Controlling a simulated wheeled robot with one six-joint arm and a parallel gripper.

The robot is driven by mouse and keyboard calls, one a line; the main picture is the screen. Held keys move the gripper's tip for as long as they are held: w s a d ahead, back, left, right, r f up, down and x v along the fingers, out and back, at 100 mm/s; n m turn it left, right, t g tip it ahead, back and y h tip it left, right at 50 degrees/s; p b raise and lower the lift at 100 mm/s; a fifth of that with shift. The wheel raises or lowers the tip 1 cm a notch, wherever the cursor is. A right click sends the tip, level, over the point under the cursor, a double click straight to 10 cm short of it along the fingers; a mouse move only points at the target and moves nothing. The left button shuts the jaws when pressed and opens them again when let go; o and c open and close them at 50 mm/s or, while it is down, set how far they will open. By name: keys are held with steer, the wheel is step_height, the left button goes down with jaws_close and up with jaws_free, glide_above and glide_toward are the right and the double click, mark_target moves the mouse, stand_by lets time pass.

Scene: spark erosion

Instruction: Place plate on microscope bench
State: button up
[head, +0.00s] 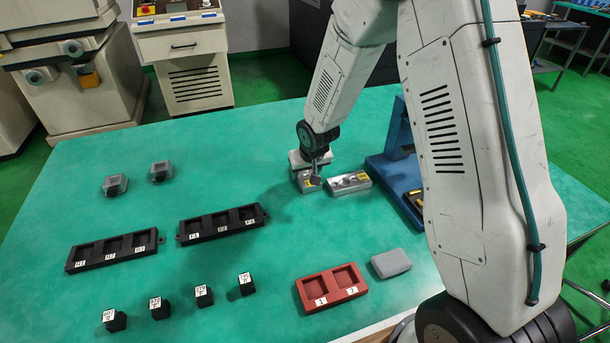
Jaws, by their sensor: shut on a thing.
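My gripper (314,178) points down over the back middle of the green table, small in view. It is shut on a small grey piece, which may be the plate; the fingers and arm hide most of it. I cannot tell whether the held piece touches this block. A blue stand (385,166), possibly the microscope bench, is farther right, partly hidden by my arm.
Two black three-pocket trays (115,250) (221,224) lie left of centre. Several black labelled cubes (204,295) stand in front. A red two-pocket tray (331,288) and a grey block (391,263) lie front right. Two grey pieces (161,171) (115,185) sit back left.

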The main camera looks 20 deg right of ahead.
mark_target(308, 179)
steer(key=shift+r, duration=0.6)
steer(key=v, duration=0.3)
steer(key=shift+f, duration=0.1)
steer(key=s, duration=0.5)
steer(key=s+r, duration=0.1)
steer(key=s, duration=0.8)
steer(key=shift+s+r, duration=0.15)
steer(key=shift+s, duration=0.25)
steer(key=shift+s+a, duration=0.1)
